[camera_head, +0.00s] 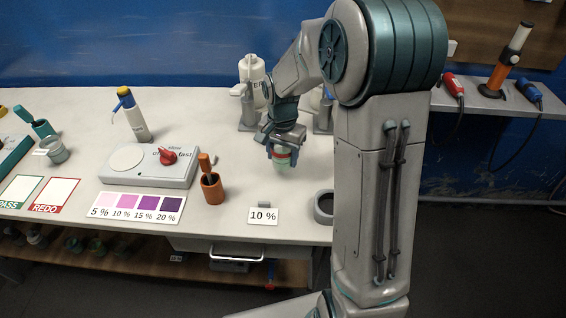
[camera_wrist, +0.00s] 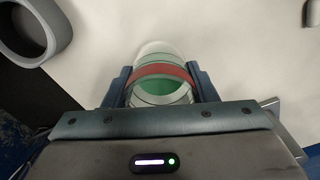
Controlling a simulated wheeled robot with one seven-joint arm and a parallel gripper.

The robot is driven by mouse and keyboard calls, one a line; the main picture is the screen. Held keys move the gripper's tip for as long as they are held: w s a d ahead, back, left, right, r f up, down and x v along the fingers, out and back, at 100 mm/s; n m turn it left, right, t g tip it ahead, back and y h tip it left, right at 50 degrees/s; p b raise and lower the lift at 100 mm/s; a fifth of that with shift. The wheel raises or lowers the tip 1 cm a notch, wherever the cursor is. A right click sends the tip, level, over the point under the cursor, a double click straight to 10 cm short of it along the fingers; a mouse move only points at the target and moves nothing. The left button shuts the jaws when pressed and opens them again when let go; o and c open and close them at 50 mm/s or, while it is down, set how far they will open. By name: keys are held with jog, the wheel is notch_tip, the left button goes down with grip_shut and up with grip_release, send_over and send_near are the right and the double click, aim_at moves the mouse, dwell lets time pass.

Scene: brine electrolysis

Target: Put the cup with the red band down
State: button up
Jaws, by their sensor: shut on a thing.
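The cup with the red band (camera_wrist: 160,72) is clear with green contents, and my gripper (camera_wrist: 163,92) is shut on it, one finger on each side. In the head view the cup (camera_head: 281,160) hangs below my gripper (camera_head: 282,150) over the white bench. Its base is small there, and I cannot tell whether it touches the bench. The bench top (camera_head: 240,225) is bare just in front of the cup.
A "10 %" card (camera_head: 263,216) stands in front of the cup. A grey ring holder (camera_head: 323,207) is right of it. An orange pot (camera_head: 211,188) and a stirrer plate (camera_head: 140,178) with a red knob are to the left. A white bottle (camera_head: 251,70) stands behind.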

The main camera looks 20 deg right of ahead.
aim_at(282, 166)
jog(key=shift+f, duration=2)
jog(key=shift+f, duration=0.15)
jog(key=o, duration=1.1)
